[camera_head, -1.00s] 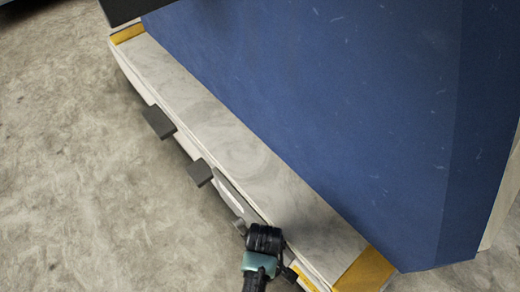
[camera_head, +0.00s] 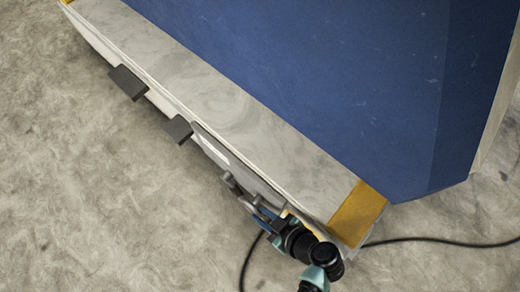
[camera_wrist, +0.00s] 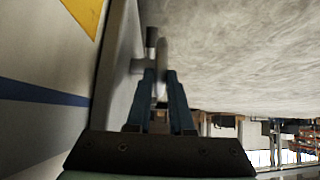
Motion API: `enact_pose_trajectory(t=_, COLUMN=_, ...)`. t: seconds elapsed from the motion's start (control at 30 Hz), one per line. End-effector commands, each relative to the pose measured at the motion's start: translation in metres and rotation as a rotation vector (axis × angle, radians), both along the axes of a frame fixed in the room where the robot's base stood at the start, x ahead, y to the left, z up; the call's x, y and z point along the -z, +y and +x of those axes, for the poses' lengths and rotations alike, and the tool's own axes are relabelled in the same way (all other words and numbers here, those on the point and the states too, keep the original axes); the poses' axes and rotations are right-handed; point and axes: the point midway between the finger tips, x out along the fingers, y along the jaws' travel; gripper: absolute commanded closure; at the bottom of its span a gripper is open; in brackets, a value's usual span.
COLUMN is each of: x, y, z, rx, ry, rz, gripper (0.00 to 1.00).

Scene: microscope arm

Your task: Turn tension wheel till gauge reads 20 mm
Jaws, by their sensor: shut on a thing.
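The tension wheel (camera_head: 232,184) is a small grey metal part on the front side of the machine, near its right end. In the wrist view the wheel (camera_wrist: 162,58) shows nearly edge-on, with a dark knob (camera_wrist: 151,40) beside its upper end. My gripper (camera_head: 250,203) reaches it from the lower right. Its two blue fingers (camera_wrist: 162,76) are closed on the wheel's rim. A grey plate with a white slot (camera_head: 214,149), possibly the gauge, lies left of the wheel. No reading on it can be made out.
Two dark grey blocks (camera_head: 128,83) stick out from the machine's front edge, left of the wheel. A blue panel (camera_head: 330,80) rises behind the pale ledge (camera_head: 230,120). A black cable (camera_head: 440,241) runs on the floor. The floor in front is clear.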

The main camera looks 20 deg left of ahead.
Motion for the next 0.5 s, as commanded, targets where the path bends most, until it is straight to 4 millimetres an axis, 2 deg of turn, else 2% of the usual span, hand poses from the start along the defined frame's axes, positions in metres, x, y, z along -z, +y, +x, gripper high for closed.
enact_pose_trajectory(t=0.03, x=0.0077, y=-0.0017, z=-0.0001, rx=0.003, ry=-0.008, rz=0.024, gripper=1.0)
enact_pose_trajectory(t=0.5, x=0.0073, y=-0.0038, z=-0.0011, rx=-0.001, ry=-0.047, rz=0.132, gripper=1.0)
